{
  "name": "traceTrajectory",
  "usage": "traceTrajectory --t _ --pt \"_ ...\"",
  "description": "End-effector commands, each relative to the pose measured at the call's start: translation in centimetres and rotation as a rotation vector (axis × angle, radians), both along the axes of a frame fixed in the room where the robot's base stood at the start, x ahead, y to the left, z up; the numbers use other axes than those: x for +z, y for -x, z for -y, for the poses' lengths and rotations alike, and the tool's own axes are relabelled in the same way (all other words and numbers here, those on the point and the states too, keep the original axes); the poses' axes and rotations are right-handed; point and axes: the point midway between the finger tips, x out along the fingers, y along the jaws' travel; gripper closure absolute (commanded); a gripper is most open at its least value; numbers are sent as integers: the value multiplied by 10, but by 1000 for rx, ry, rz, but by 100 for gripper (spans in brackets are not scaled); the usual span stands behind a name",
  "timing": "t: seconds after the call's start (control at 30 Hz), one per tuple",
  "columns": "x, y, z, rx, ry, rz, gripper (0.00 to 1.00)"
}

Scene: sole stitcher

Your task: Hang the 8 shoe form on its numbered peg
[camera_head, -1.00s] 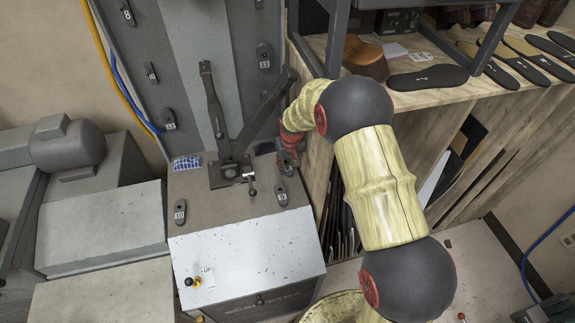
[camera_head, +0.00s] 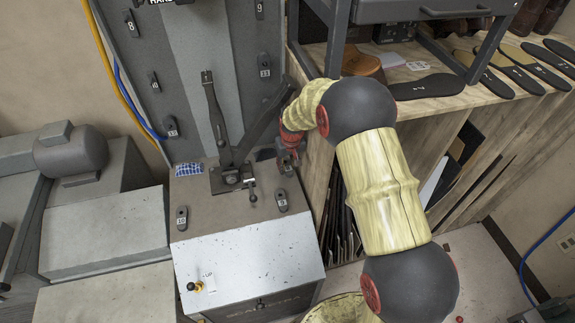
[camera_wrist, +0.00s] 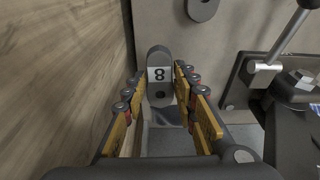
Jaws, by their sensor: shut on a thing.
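My gripper (camera_wrist: 160,105) is shut on the grey shoe form marked 8 (camera_wrist: 159,62), which stands between the fingers in the wrist view with its number facing the camera. In the head view my gripper (camera_head: 287,157) is over the back right corner of the machine top, beside the wooden shelf; the held form is hard to make out there. A dark numbered piece reading 8 (camera_head: 131,23) is high at the left of the grey upright panel (camera_head: 225,50). I cannot tell whether it is a peg plate or a hung form.
Several other dark numbered pieces are on the panel. Two small forms (camera_head: 181,217) (camera_head: 282,200) sit on the machine top (camera_head: 225,207). Metal levers (camera_head: 217,115) rise between my gripper and the panel's left side. The wooden shelf (camera_head: 440,97) with soles is close at the right.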

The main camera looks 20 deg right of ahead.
Motion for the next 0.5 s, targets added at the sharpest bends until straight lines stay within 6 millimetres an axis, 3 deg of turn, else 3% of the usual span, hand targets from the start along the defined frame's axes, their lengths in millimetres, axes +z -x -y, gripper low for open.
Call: traceTrajectory --t 0.5 --pt "22 15 0 0 0 3 100"
